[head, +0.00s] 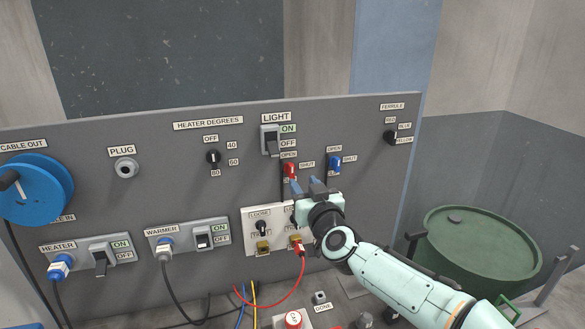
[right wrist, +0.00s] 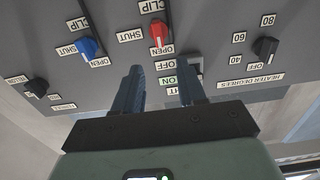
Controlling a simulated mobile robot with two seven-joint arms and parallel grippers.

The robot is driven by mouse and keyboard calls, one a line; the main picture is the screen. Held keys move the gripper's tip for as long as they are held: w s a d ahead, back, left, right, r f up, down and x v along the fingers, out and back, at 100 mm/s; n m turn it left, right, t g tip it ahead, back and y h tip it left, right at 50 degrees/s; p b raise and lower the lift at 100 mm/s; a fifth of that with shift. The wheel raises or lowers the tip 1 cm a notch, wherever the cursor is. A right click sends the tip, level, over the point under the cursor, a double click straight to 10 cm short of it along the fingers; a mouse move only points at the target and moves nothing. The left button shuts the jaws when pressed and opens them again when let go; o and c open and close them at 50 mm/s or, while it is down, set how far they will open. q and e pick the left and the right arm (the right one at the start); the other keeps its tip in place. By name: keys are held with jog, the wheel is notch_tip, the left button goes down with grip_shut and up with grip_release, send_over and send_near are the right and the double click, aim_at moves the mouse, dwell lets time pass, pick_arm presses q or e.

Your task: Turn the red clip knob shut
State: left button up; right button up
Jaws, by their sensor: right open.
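The red clip knob (head: 290,170) sits on the grey panel, with OPEN above it and SHUT to its right in the head view. In the right wrist view, which is upside down, the red knob (right wrist: 158,33) stands upright on the panel, its end near the OPEN label. My right gripper (head: 306,186) is just below and in front of the knob in the head view. Its two blue fingers (right wrist: 160,72) are apart with nothing between them, and the knob lies beyond their tips. My left gripper is not in view.
A blue clip knob (head: 335,165) is right of the red one. The light switch (head: 271,140) is just above left. Below are a white plate (head: 252,213) with small knobs and a red cable (head: 272,305). A green drum (head: 480,245) stands right.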

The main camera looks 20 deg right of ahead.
aim_at(293, 168)
jog(key=w+p, duration=0.1)
jog(key=w, duration=0.6)
jog(key=shift+a+r+p, duration=0.1)
jog(key=shift+p, duration=0.3)
jog(key=shift+w, duration=0.75)
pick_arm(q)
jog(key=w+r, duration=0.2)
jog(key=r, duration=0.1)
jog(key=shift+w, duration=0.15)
pick_arm(e)
jog(key=shift+c, duration=0.3)
grip_shut()
